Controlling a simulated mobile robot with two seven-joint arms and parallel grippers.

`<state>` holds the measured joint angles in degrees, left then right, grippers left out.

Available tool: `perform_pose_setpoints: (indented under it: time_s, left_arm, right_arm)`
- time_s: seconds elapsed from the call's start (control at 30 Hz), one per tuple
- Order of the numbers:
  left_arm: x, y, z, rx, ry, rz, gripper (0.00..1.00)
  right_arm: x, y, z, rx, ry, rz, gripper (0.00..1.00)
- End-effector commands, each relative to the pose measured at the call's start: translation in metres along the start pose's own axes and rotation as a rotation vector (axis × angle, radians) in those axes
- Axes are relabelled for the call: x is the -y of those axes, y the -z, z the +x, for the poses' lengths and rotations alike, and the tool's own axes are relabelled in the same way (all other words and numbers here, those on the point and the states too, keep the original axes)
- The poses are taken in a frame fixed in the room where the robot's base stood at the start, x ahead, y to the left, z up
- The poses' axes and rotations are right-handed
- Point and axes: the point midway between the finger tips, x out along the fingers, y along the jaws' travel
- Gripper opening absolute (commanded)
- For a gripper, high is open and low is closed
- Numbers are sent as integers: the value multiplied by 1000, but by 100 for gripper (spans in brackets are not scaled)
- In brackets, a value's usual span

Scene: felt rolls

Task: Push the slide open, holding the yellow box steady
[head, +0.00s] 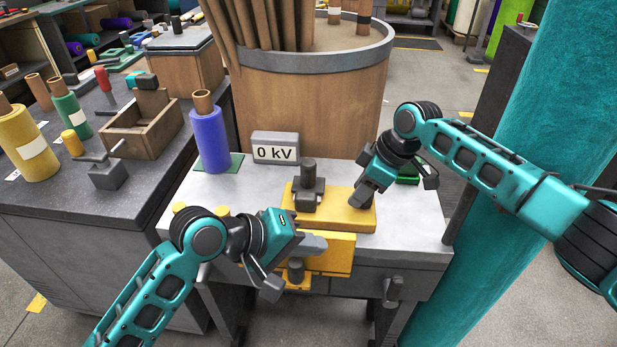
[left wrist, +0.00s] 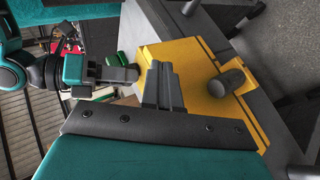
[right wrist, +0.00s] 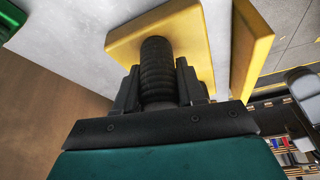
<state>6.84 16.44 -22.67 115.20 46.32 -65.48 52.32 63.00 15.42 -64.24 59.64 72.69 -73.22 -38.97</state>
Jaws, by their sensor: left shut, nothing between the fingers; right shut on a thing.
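The yellow box (head: 350,219) sits on the grey bench top, with a dark knob on a grey block (head: 308,190) on its top. A separate yellow part, seemingly the slide (head: 340,262), is at its front and carries a dark knob (head: 295,270) on a tab; the knob also shows in the left wrist view (left wrist: 228,85). My right gripper (head: 362,196) is shut on a black ribbed handle (right wrist: 158,70) on the box. My left gripper (head: 318,244) is shut and empty, its fingers over the front yellow part; whether they touch it is unclear.
A "0 kV" display (head: 275,147) and a blue roll (head: 209,137) stand at the back of the bench. A large wooden drum (head: 310,110) is behind. A teal roll (head: 540,110) rises at the right. The bench's right front corner is clear.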

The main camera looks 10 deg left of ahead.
Motion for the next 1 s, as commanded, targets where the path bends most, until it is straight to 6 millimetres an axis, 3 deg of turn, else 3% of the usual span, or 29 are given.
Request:
perform_pose_setpoints:
  time_s: [0.3,0.5,0.8,1.0]
  left_arm:
    - [-44,84,21,7,180,131,0]
    - [-78,131,24,9,319,248,0]
    - [-118,162,16,39,463,358,0]
    - [-120,165,16,48,489,375,0]
  right_arm:
    - [1,-2,2,5,4,1,0]
    - [1,-2,2,5,5,1,0]
    - [2,-2,3,6,5,1,0]
    - [2,-2,3,6,5,2,0]
